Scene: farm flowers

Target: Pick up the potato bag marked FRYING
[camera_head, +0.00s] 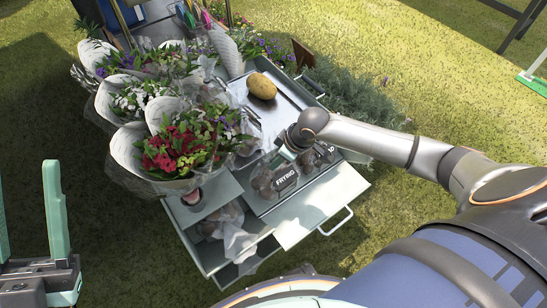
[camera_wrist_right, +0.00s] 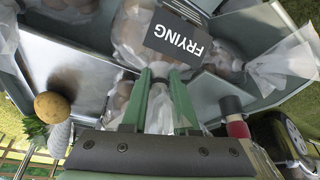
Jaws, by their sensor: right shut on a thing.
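The FRYING potato bag (camera_head: 263,187) is a clear bag of potatoes with a dark label, on the cart top. In the right wrist view the bag (camera_wrist_right: 132,38) shows its black label reading FRYING, upside down. My right gripper (camera_head: 286,153) reaches in from the right, above the bag. In the wrist view its green fingers (camera_wrist_right: 157,88) are shut on the bag's gathered neck, with the loose plastic end between them. My left gripper (camera_head: 30,215) is open and empty at the left edge, away from the cart.
Wrapped bouquets (camera_head: 180,145) crowd the cart's left side. A loose potato (camera_head: 261,86) lies on a metal tray (camera_head: 284,110). Another labelled potato bag (camera_head: 325,151) sits right of the FRYING bag. An open drawer (camera_head: 218,255) holds more bagged potatoes. Grass surrounds the cart.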

